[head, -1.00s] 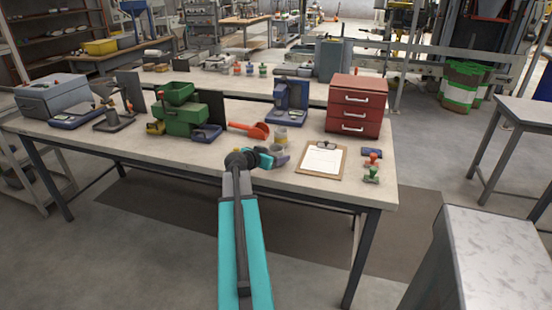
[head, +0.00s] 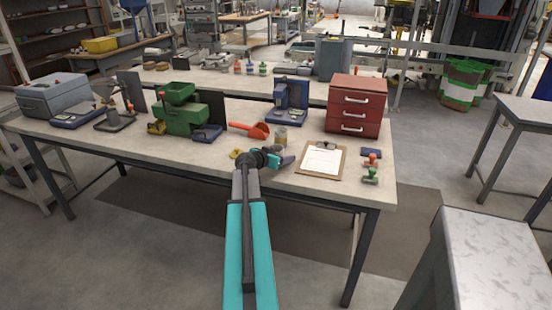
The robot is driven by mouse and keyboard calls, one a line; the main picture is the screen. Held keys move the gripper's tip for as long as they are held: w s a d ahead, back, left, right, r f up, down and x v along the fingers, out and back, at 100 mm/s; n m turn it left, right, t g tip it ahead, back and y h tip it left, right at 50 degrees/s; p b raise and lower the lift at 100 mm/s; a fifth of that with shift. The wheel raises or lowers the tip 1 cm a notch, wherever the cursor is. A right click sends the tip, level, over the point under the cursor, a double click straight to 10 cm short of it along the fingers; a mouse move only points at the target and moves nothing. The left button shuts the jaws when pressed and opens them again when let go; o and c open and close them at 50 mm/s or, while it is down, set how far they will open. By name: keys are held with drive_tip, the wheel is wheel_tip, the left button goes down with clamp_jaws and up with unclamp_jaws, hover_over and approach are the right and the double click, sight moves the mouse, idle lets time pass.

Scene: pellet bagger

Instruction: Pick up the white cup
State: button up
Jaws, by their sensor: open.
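A small pale cup (head: 281,134), whitish to see-through with a yellowish lower part, stands upright on the workbench (head: 215,162), left of the clipboard. I take it for the white cup. My gripper (head: 287,161) is just in front of the cup, low over the bench, its dark fingers pointing right. It is open and seems empty. A gap seems to lie between the fingers and the cup, but depth is hard to judge. The lowest part of the cup is close to the gripper's outline.
A red-orange scoop (head: 251,130) lies left of the cup. A clipboard (head: 321,161) is to the right, with a red drawer cabinet (head: 356,105) behind. A blue device (head: 287,103) stands behind the cup. A green machine (head: 181,113) is further left. Two stamps stand near the right edge.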

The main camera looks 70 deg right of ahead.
idle(0.3)
drive_tip(key=c, duration=1.2)
drive_tip(key=shift+r, duration=0.2)
drive_tip(key=shift+r+b, duration=0.5)
drive_tip(key=shift+r, duration=0.7)
drive_tip(key=a+b, duration=0.1)
drive_tip(key=a, duration=0.3)
drive_tip(key=s+a+r+b, duration=0.1)
drive_tip(key=a, duration=0.4)
drive_tip(key=a+r+b, duration=0.1)
drive_tip(key=a, duration=0.3)
drive_tip(key=shift+s+a, duration=0.3)
drive_tip(key=shift+f+b, duration=0.15)
drive_tip(key=shift+b, duration=0.8)
drive_tip(key=b, duration=0.3)
drive_tip(key=shift+a, duration=0.3)
drive_tip(key=b, duration=0.3)
drive_tip(key=shift+a, duration=0.4)
